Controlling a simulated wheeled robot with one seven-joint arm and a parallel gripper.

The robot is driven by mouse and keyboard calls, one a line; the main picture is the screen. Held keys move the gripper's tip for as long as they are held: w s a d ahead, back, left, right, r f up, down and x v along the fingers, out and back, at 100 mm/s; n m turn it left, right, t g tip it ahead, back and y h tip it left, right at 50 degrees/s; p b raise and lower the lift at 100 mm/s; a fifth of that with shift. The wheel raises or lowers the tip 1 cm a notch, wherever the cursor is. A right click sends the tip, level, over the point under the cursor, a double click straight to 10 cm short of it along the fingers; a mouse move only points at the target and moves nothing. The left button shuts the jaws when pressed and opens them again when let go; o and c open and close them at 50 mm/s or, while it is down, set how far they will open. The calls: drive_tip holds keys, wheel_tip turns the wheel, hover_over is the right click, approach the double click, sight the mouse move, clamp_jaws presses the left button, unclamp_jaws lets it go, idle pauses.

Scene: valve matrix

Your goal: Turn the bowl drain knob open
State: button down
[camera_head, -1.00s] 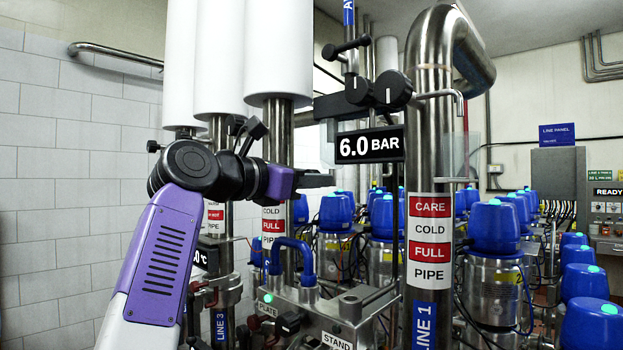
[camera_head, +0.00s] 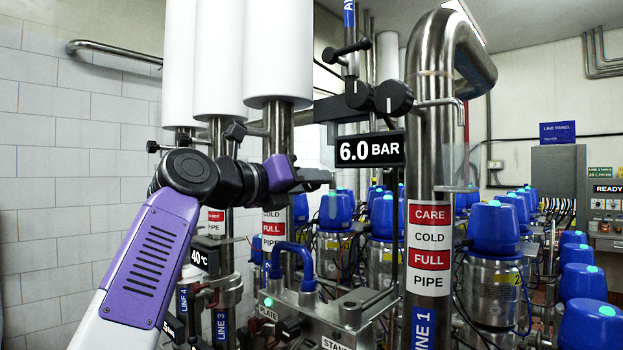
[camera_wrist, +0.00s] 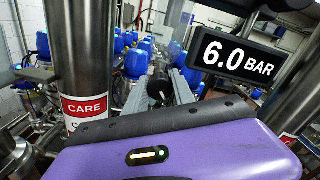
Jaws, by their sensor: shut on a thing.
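My gripper (camera_head: 322,178) reaches right from the purple wrist, below and left of the 6.0 BAR display. In the wrist view my gripper's grey fingers (camera_wrist: 161,92) point away from the camera, with a round black knob (camera_wrist: 159,89) between them. The gripper is shut on this knob. No label on it is readable, so I cannot confirm from the pictures that it is the bowl drain knob. In the head view the held part is too dark and small to tell apart from the fingertips.
The 6.0 BAR display (camera_head: 369,150) hangs close to the gripper, with two black knobs above it. A thick steel pipe (camera_head: 431,150) stands at right. A blue hooked handle (camera_head: 292,262) rises from a steel block below. Several blue-capped valves stand behind.

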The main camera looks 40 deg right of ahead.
drive_tip(key=n+p, duration=0.1)
drive_tip(key=n, duration=0.4)
drive_tip(key=shift+r+n+p, duration=0.1)
drive_tip(key=shift+n+p, duration=0.2)
drive_tip(key=shift+w+n+p, duration=0.1)
drive_tip(key=shift+n+p, duration=0.7)
drive_tip(key=shift+n, duration=1.5)
drive_tip(key=c, duration=1.1)
unclamp_jaws()
drive_tip(key=shift+o, duration=0.2)
drive_tip(key=a+b, duration=0.2)
drive_tip(key=a, duration=0.5)
drive_tip(key=shift+a, duration=0.45)
